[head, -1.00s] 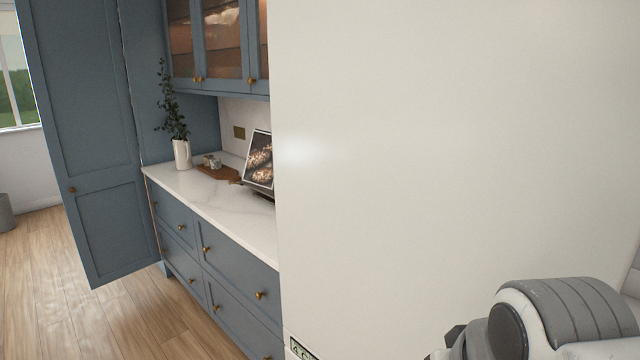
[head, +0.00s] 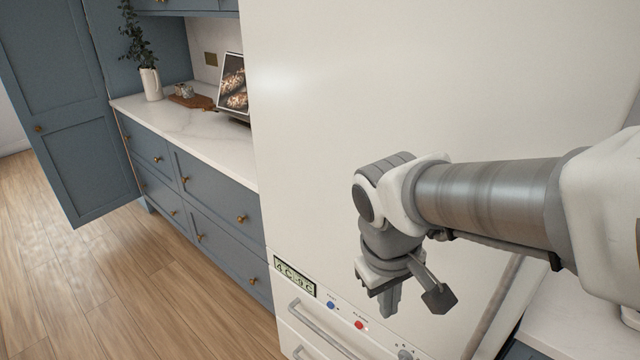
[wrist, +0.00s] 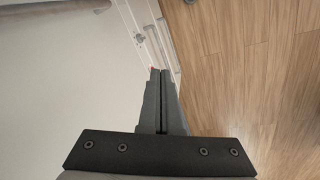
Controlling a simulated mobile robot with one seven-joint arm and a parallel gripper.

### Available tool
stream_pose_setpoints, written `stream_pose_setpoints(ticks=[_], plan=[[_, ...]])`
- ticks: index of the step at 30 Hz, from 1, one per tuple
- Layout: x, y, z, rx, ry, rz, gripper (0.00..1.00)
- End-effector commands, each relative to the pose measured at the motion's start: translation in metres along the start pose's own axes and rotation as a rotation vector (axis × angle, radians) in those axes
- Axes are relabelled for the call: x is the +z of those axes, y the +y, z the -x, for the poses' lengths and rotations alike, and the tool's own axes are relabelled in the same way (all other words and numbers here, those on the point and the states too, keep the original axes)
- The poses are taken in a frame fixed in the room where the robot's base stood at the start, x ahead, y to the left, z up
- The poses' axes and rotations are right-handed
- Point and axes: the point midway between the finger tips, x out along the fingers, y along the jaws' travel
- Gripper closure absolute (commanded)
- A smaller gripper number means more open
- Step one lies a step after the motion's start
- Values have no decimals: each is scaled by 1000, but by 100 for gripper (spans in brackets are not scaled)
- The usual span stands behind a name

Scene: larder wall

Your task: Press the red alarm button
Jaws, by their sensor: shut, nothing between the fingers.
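The red alarm button (head: 360,325) is on the front of the tall white appliance (head: 440,70), low in the head view, to the right of a blue button (head: 331,305). My gripper (head: 388,312) points down in front of the appliance, just above and to the right of the red button in the picture. Its fingers are shut and empty. In the wrist view the closed fingertips (wrist: 160,70) lie near the panel, and a small bit of red (wrist: 152,68) shows beside them. I cannot tell the exact gap; no contact is visible.
A small display (head: 295,276) is left of the buttons, with a bar handle (head: 318,330) below. A knob (head: 405,354) is to the right. Blue drawers (head: 215,215) and a white counter (head: 185,130) stand at left. The wooden floor (head: 110,270) is clear.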

Motion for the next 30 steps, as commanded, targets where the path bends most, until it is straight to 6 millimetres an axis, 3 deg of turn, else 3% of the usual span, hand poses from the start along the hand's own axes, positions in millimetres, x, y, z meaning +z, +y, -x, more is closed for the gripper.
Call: stream_pose_setpoints(ticks=[1, 30], plan=[[-3, -4, -14, 12, -37, 40, 100], [-47, -62, -205, 476, -553, 809, 100]])
